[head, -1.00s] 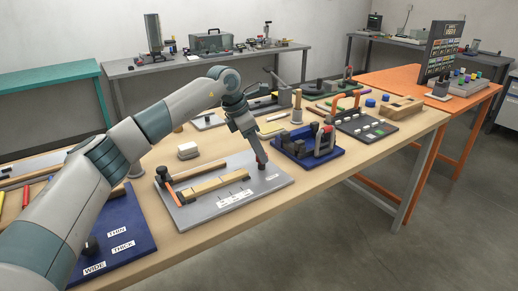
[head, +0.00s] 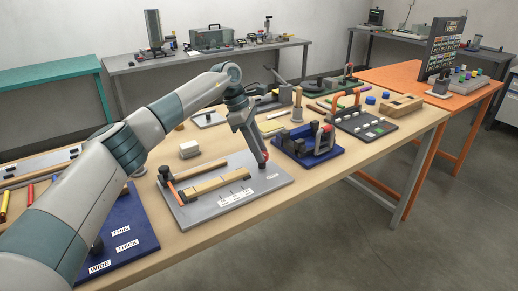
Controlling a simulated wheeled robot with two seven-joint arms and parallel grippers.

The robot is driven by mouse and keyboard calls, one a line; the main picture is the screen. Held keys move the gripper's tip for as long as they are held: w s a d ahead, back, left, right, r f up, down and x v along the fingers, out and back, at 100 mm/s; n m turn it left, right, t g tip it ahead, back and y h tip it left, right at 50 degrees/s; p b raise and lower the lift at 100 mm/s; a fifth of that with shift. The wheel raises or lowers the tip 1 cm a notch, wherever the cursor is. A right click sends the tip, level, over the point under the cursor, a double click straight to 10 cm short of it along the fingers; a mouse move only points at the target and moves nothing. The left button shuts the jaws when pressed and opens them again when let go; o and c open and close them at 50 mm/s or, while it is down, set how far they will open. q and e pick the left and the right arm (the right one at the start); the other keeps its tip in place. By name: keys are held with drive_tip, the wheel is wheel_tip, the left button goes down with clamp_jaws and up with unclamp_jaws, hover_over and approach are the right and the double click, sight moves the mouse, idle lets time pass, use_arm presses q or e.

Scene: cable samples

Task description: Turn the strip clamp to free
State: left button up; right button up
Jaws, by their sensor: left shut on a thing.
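A grey plate (head: 268,188) lies on the wooden bench, with a wooden strip (head: 222,183) along it and small white labels in front. A dark-headed piece with an orange-red bar (head: 173,191) stands at the plate's left end. My left gripper (head: 263,158) reaches down to the plate's right end. It is shut on a small red handle (head: 266,156), which shows partly between and beside its fingers. The base of that handle is largely hidden, so I cannot tell which clamp part it belongs to. My right gripper is not in view.
A blue fixture (head: 308,151) stands close right of the plate. A blue board (head: 130,258) with lettered labels lies at front left, partly behind my arm. A white block (head: 189,149) sits behind the plate. Bare wood runs along the front edge.

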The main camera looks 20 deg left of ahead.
use_arm(q)
drive_tip(key=o, duration=1)
drive_tip(key=shift+o, duration=0.2)
